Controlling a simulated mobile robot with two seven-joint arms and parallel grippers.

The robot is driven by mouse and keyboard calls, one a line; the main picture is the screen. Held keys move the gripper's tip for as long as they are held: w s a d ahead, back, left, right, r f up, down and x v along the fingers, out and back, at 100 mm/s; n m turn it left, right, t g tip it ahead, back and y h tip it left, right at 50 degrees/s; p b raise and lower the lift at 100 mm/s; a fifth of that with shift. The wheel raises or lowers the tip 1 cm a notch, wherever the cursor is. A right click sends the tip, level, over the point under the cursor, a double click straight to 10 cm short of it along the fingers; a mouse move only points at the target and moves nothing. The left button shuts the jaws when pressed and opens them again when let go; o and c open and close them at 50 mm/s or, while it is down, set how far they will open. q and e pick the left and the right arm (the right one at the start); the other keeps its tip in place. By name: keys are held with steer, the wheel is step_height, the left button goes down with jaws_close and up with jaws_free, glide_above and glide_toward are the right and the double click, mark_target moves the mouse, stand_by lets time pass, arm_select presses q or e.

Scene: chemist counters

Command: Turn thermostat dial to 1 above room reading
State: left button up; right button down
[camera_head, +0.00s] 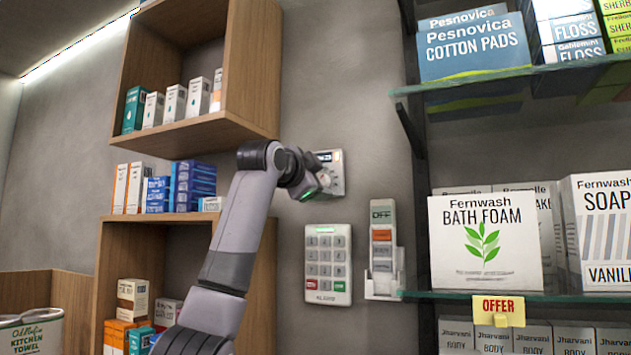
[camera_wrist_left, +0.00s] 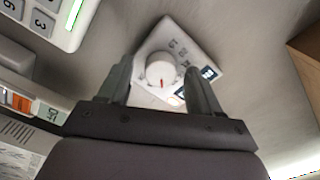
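The thermostat (camera_head: 336,167) is a small white plate on the grey wall, partly hidden behind my left gripper (camera_head: 318,184) in the head view. In the left wrist view the thermostat plate (camera_wrist_left: 186,45) appears tilted, with a round white dial (camera_wrist_left: 160,71) bearing a red pointer mark. Printed numbers run around the dial, and a small dark display (camera_wrist_left: 209,73) sits beside it; its digits are too small to read surely. My left gripper is open, with one finger on each side of the dial in that view. Contact with the dial cannot be told. My right gripper is not in view.
A white keypad (camera_head: 328,264) and a holder with a remote (camera_head: 382,249) are mounted below the thermostat. Wooden shelves (camera_head: 190,134) with small boxes stand left. A glass shelf (camera_head: 500,295) with bath foam boxes stands right. Bare wall lies above the thermostat.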

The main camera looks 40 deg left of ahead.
arm_select(q)
steer(key=b+v, duration=0.3)
steer(key=v, duration=0.4)
steer(key=shift+s, duration=0.1)
stand_by(0.5)
